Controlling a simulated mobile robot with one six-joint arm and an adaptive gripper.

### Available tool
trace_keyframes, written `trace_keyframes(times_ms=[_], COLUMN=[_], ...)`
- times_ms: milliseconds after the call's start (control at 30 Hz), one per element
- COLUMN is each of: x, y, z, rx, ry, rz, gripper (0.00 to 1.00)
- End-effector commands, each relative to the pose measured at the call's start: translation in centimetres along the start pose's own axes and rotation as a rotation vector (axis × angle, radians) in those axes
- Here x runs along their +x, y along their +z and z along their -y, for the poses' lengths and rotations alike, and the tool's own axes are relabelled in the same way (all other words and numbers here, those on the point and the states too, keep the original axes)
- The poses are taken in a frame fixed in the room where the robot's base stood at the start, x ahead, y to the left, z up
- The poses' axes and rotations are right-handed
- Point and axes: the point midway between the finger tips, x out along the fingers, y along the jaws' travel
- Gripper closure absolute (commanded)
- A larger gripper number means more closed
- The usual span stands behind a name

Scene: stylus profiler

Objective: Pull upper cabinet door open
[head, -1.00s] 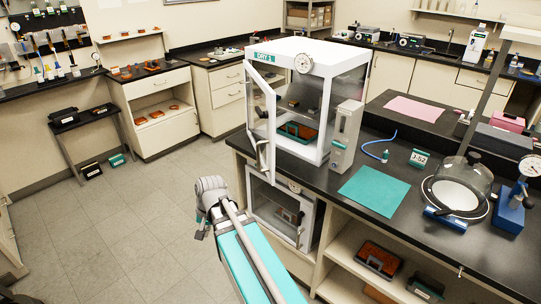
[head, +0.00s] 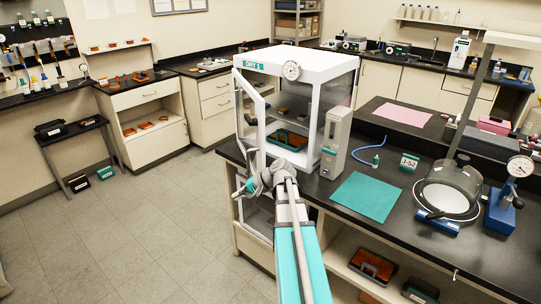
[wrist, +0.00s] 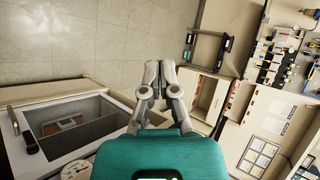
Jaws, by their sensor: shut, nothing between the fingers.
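The upper cabinet (head: 325,67) is a white box with glazed sides, a "DRY 1" label and a round dial, standing on the black bench. Its white-framed glass door (head: 263,120) stands ajar at the left, swung out from the front. My gripper (head: 246,188) is at the lower end of this door in the head view, partly hidden by my wrist. I cannot tell whether it touches the door. In the wrist view my gripper (wrist: 158,68) has its fingers together and empty. A white-framed window panel with a dark handle (wrist: 31,143) lies left of it; which door it is is unclear.
A grey controller box (head: 336,143) stands right of the upper cabinet, and a teal mat (head: 364,196) lies on the bench. A small black table (head: 72,130) stands far left.

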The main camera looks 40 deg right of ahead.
Motion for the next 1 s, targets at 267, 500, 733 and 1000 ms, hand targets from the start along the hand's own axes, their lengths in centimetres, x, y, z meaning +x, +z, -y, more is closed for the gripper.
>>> trace_keyframes(times_ms=[267,500,733,1000], x=[-7.3,-14.6,-21.3,-24.6], y=[-5.1,-8.6,-10.8,-11.5], z=[-0.9,-2.1,-3.5,-4.2], rx=[0.017,0.011,-0.008,-0.022], ry=[-0.226,-0.416,-0.569,-0.638], rz=[-0.089,-0.186,-0.281,-0.328], gripper=[1.0,1.0,1.0,1.0])
